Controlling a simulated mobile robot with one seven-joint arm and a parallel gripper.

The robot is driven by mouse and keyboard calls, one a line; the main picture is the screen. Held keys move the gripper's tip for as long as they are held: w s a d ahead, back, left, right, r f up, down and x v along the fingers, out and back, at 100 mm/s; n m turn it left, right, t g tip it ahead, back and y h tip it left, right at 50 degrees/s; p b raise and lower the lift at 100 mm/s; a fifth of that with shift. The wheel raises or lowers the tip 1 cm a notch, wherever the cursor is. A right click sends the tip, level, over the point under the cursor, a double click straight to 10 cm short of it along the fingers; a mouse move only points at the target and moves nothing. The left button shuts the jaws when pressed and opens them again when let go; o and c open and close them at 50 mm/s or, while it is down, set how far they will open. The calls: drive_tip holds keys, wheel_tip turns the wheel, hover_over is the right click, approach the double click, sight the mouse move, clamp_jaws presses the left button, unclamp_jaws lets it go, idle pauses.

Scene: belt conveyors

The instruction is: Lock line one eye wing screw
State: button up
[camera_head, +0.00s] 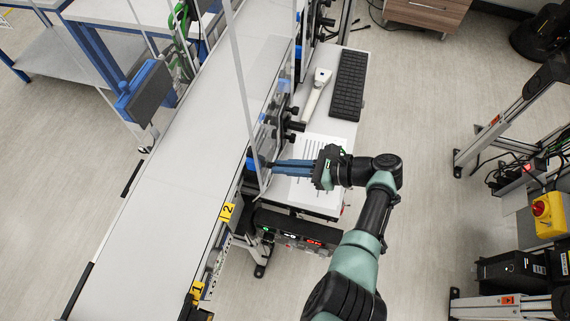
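My gripper (274,165) reaches left from my arm, with its blue fingers level at the right edge of the conveyor belt (170,200). The fingertips are at a small dark fitting (257,163) on the belt's side frame. The fitting is too small to tell whether it is the wing screw or whether the fingers touch it. The fingers lie close together, and any gap at their tips cannot be made out. Several black knobs (293,125) sit on the same side frame, just beyond my gripper.
A side table with a printed sheet (308,170), a white handheld scanner (317,93) and a black keyboard (349,85) lies beside the belt. Clear upright panels (243,90) stand along the belt. Yellow tags "2" (227,211) and "1" (197,290) mark its near edge.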

drive_tip(key=o, duration=0.4)
drive_tip(key=shift+a, duration=0.15)
drive_tip(key=b+v, duration=0.2)
drive_tip(key=v, duration=1.1)
drive_tip(key=shift+r+b, duration=0.1)
drive_tip(key=shift+b, duration=0.3)
drive_tip(key=shift+w, duration=0.15)
